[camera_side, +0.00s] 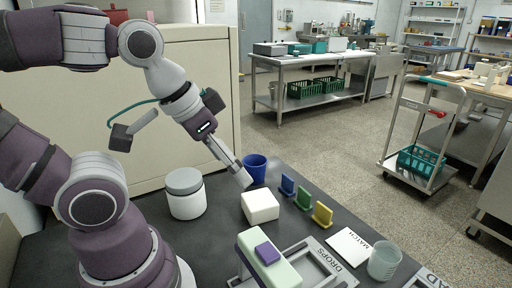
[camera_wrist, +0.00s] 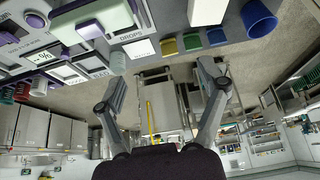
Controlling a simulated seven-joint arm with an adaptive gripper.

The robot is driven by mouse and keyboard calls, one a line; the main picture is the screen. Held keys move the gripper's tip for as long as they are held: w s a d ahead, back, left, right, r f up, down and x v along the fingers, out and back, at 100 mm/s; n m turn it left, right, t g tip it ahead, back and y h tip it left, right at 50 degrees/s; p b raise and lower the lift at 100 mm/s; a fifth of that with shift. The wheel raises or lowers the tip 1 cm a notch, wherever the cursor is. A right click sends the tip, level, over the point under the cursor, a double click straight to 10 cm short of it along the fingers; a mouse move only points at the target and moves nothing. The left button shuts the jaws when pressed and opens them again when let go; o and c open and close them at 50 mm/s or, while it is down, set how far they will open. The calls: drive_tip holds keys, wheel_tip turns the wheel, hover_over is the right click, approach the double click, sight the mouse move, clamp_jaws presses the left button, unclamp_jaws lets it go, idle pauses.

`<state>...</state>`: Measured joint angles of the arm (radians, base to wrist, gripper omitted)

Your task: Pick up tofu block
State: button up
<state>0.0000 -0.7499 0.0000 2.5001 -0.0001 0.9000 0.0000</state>
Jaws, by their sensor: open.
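The tofu block (camera_side: 260,207), a white rounded block, sits on the dark worktop in the side view. In the wrist view the tofu block (camera_wrist: 207,11) shows at the top edge, partly cut off. My gripper (camera_side: 243,178) is above and slightly left of the block in the side view, apart from it. In the wrist view my gripper (camera_wrist: 165,77) has its two fingers spread wide with nothing between them. The block lies outside that gap, above the right finger in the picture.
A blue cup (camera_side: 255,168) stands just behind the block. Blue (camera_side: 287,184), green (camera_side: 304,197) and yellow (camera_side: 322,214) upright pieces stand to its right. A lidded white jar (camera_side: 185,193) is left, a pale green machine (camera_side: 268,258) in front, a clear cup (camera_side: 384,260) at right.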

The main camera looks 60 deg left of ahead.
drive_tip(key=o, duration=0.4)
drive_tip(key=shift+c, duration=0.2)
drive_tip(key=n+g, duration=0.6)
drive_tip(key=n, duration=1)
hover_over(260, 199)
wheel_tip(260, 199, down, 10)
drive_tip(key=shift+w+a+f, duration=0.1)
drive_tip(key=shift+a+f, duration=0.05)
wheel_tip(260, 199, down, 9)
drive_tip(key=shift+f, duration=0.1)
